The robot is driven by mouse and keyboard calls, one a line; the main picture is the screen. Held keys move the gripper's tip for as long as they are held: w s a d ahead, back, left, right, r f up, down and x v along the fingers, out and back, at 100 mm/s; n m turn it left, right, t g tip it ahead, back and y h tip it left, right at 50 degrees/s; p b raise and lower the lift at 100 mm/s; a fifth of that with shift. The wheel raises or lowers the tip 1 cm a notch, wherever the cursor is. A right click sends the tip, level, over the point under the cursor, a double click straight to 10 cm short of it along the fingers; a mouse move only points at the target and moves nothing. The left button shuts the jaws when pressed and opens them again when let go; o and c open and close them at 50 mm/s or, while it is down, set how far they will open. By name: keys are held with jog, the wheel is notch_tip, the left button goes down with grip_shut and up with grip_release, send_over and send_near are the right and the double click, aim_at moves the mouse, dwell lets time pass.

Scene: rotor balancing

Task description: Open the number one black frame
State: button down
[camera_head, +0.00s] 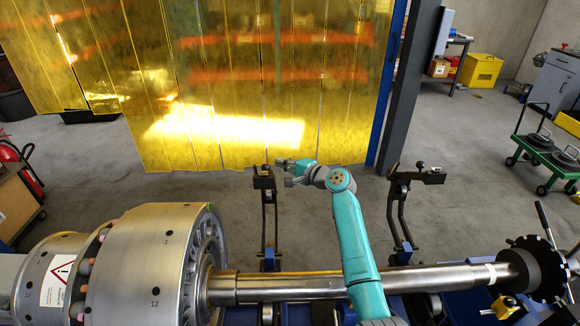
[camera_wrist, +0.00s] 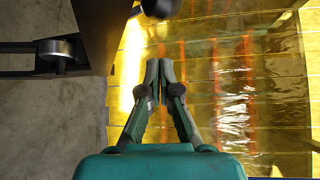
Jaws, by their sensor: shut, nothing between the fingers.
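Two black frames stand behind the rotor shaft in the head view, a left one (camera_head: 270,222) and a right one (camera_head: 394,208). Both are upright, each with a short arm at its top. No number is readable, so I cannot tell which is number one. My gripper (camera_head: 281,162) is at the top of the left frame, close to its upper end; contact cannot be told. In the wrist view my gripper (camera_wrist: 161,66) has its fingers together and empty. A black frame part (camera_wrist: 104,35) with a round metal roller (camera_wrist: 55,48) lies just left of and beyond the fingertips.
The large steel rotor (camera_head: 150,262) and its shaft (camera_head: 300,286) run across the front. A yellow strip curtain (camera_head: 240,95) hangs behind the frames, with a dark post (camera_head: 406,95) at its right. A green cart (camera_head: 545,150) stands far right. Open floor lies between the frames.

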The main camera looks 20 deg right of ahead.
jog(key=shift+s+a+r, duration=0.2)
jog(key=shift+s+a, duration=0.35)
jog(key=shift+a, duration=0.25)
jog(key=shift+s+a+r, duration=0.15)
jog(key=shift+s+a, duration=0.4)
jog(key=shift+a, duration=0.2)
jog(key=shift+n+t+y, duration=0.3)
jog(key=shift+n+t, duration=0.3)
jog(key=shift+n, duration=0.2)
jog(key=shift+s+a+r, duration=0.25)
jog(key=shift+s+a, duration=0.1)
jog(key=shift+s, duration=0.6)
jog(key=shift+s+a+r, duration=0.25)
jog(key=shift+s+a, duration=0.1)
jog(key=shift+s, duration=0.6)
jog(key=shift+s+a+r, duration=0.25)
jog(key=shift+s+a, duration=0.1)
jog(key=shift+s, duration=0.6)
